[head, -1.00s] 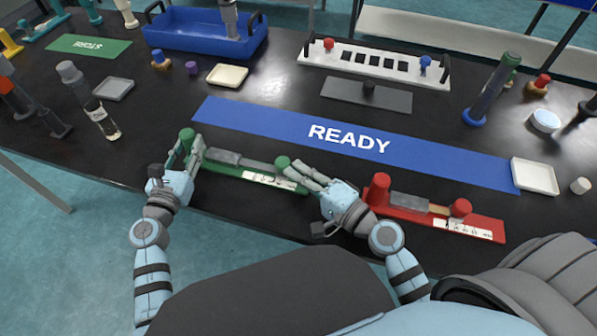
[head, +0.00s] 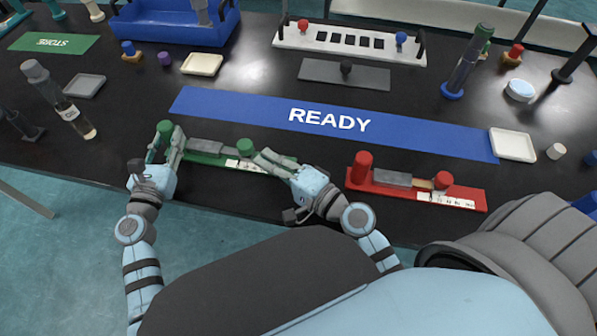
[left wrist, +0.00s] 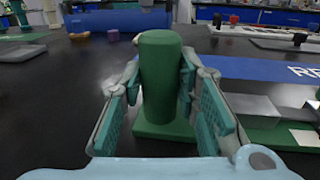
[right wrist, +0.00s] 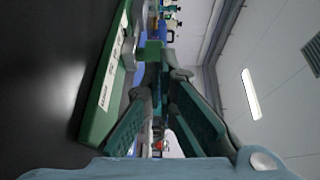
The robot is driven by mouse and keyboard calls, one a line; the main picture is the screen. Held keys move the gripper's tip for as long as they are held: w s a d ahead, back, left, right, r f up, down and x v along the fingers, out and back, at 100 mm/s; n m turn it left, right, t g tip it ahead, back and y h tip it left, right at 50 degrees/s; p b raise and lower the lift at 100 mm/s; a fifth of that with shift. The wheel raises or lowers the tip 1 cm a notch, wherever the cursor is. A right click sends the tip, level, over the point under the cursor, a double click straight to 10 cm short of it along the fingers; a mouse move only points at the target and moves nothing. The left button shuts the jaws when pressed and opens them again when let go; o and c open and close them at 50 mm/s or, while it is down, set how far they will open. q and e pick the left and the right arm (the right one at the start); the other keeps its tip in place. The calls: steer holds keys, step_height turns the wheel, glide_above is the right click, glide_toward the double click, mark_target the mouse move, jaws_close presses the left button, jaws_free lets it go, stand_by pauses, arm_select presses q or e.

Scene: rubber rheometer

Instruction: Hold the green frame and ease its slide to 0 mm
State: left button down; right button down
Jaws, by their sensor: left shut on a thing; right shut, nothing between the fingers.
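The green frame (head: 205,160) lies along the front of the table, with a green post (head: 163,128) at its left end and a green knob (head: 245,145) on its slide. A grey block (head: 204,146) lies between them, close to the knob. A white scale strip (head: 243,166) shows in part. My left gripper (left wrist: 158,95) is shut around the post, which stands upright between its pads. My right gripper (head: 262,158) is shut and empty, its fingertips against or just right of the knob, which also shows in the right wrist view (right wrist: 150,50). The slide reading is too small to read.
A red frame (head: 415,190) with a similar slide lies right of my right gripper. The blue READY strip (head: 400,132) lies behind both frames. A white tray (head: 513,145) is at the right.

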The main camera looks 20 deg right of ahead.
steer(key=v, duration=1)
steer(key=shift+s+d, duration=0.1)
steer(key=shift+s, duration=0.15)
arm_select(q)
steer(key=c, duration=1.2)
jaws_free()
steer(key=shift+a, duration=0.1)
steer(key=shift+o, duration=0.2)
steer(key=shift+s, duration=0.1)
